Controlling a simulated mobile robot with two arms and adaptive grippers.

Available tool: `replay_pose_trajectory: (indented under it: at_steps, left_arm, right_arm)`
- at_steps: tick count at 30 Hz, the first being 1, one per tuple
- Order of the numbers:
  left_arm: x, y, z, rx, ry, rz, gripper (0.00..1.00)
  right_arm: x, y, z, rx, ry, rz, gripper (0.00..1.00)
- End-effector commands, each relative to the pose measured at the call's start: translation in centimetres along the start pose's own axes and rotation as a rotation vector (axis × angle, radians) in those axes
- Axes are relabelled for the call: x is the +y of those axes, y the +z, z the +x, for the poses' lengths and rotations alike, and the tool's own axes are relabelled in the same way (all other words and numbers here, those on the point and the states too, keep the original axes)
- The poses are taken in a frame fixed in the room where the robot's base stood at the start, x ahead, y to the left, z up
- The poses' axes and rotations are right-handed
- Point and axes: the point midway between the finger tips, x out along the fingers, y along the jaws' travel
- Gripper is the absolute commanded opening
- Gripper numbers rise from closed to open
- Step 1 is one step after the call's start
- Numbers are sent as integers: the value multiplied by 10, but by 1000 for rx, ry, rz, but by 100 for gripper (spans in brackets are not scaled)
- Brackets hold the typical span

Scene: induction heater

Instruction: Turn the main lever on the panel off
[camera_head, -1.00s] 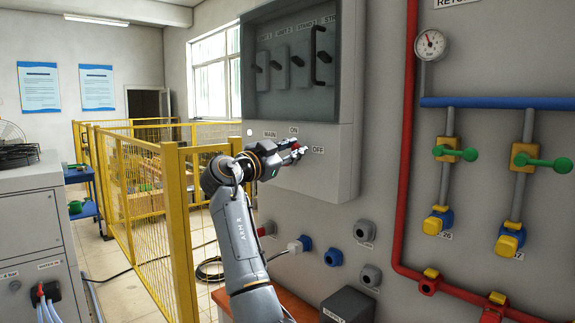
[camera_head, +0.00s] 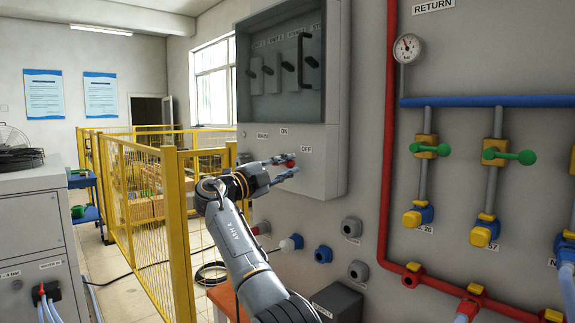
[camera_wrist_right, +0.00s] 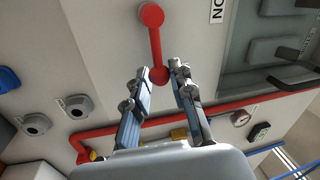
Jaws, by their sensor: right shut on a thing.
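The main lever is a red handle with a round knob. My right gripper (camera_head: 287,170) is at the knob. In the wrist view its fingers (camera_wrist_right: 160,82) stand on both sides of the knob end, and it is shut on the lever. The lever's exact angle is hard to tell. My left gripper is in neither view.
The grey cabinet (camera_head: 338,120) with several dark switches juts from the wall. A red pipe (camera_head: 385,170), a blue pipe (camera_head: 480,101) and valves with green handles (camera_head: 512,156) are to the right. Grey sockets (camera_head: 352,227) sit below. A yellow fence (camera_head: 139,190) stands on the left.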

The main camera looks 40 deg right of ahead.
Motion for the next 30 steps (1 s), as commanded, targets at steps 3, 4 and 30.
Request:
replay_pose_trajectory:
  at_steps: [3,4,30]
  left_arm:
    - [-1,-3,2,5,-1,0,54]
    - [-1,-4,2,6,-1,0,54]
    - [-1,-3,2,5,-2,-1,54]
  right_arm:
    - [4,1,0,8,4,25,0]
    - [4,1,0,9,4,30,0]
    - [4,1,-1,10,3,47,46]
